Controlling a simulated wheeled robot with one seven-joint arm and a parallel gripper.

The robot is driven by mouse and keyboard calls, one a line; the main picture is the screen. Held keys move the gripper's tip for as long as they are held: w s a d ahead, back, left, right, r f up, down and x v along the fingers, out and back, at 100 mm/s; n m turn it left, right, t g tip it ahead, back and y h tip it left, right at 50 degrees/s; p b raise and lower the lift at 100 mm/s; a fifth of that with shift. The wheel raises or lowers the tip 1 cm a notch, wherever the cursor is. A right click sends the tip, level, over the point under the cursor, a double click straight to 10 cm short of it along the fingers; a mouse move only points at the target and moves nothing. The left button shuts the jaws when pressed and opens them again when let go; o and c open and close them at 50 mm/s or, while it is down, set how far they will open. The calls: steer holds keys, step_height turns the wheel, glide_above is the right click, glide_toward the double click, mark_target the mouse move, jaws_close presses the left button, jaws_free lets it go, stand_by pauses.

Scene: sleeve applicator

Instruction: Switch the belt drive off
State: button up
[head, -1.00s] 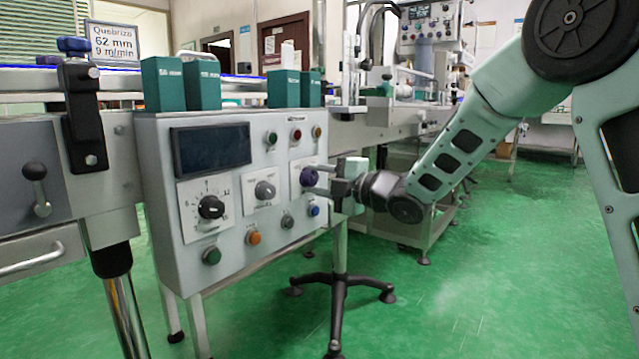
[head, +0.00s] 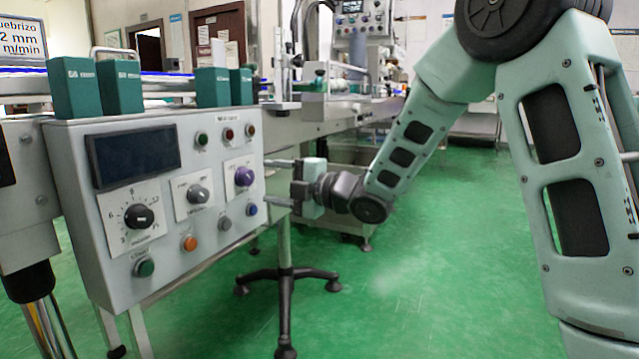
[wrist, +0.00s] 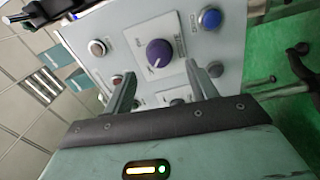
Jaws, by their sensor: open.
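The grey control panel (head: 75,150) carries several knobs and buttons; its small labels are unreadable, so I cannot tell which one is the belt drive's. A purple knob (head: 244,176) sits on a white plate at the panel's right. It also shows in the wrist view (wrist: 159,53), with a pale pointer mark. My gripper (head: 271,182) is open and empty, just right of the purple knob in the head view. In the wrist view its two fingers (wrist: 160,72) point at the panel on either side of the knob's line, apart from it. Contact with the panel is not visible.
Left of the purple knob are a grey knob (head: 198,194) and a black dial (head: 139,215). A blue button (head: 251,209), an orange button (head: 189,243) and a green button (head: 144,267) sit below. Green boxes (head: 120,88) stand above the panel. Green floor is open at right.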

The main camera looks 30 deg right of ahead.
steer(key=p+v, duration=0.2)
steer(key=v, duration=1)
steer(key=shift+p, duration=0.35)
steer(key=shift+s, duration=0.1)
